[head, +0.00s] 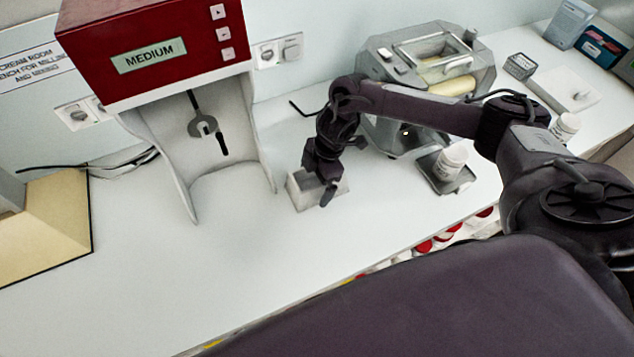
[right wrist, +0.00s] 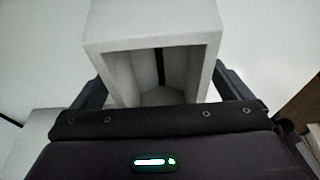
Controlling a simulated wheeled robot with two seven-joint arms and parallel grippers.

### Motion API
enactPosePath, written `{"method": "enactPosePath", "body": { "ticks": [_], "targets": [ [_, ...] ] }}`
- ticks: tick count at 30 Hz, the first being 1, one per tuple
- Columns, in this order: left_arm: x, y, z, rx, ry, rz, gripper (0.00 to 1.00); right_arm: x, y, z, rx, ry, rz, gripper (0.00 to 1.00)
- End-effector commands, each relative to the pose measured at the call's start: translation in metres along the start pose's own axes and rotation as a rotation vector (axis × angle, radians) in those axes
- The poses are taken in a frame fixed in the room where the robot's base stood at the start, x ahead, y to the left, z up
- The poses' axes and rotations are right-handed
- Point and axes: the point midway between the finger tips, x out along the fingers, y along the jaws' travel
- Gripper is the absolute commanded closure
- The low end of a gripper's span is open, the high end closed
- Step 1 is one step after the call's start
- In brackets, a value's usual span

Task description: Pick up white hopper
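The white hopper (head: 301,190) is a small pale box standing on the white bench, in front of the grey machine and right of the red one. My right gripper (head: 326,190) reaches down over it and hides part of it. In the right wrist view the hopper (right wrist: 150,45) shows close up, with an open hollow and a dark strip inside. The fingers of my right gripper (right wrist: 160,88) are wide apart, one on each side of the hopper. I cannot tell whether they touch its walls. My left gripper is not in view.
The red-topped mill (head: 150,50) labelled MEDIUM stands close left, with a grey wrench-shaped part (head: 203,125) inside. The grey roller machine (head: 430,70) is behind my right arm. The bench front left (head: 250,270) is clear.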

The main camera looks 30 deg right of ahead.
Motion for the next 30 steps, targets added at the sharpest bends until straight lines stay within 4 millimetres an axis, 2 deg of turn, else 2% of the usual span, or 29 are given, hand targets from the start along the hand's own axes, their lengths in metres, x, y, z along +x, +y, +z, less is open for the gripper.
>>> {"method": "enactPosePath", "body": {
  "ticks": [1,9,11,23,26,30],
  "targets": [
    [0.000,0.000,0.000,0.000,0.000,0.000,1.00,0.000,0.000,0.000,0.000,0.000,0.000,0.09],
    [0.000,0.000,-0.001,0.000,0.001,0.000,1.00,0.000,0.000,0.000,0.000,0.000,0.000,0.44],
    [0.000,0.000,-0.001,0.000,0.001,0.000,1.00,0.000,0.000,0.000,0.000,0.000,0.001,0.50],
    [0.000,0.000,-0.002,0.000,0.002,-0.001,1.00,-0.009,0.001,-0.003,-0.001,0.001,0.002,0.51],
    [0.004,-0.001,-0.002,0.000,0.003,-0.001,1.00,-0.020,0.002,-0.006,-0.002,0.002,0.004,0.51],
    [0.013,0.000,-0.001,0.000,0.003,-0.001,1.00,-0.049,0.002,-0.014,-0.004,0.002,0.007,0.51]
  ]
}}
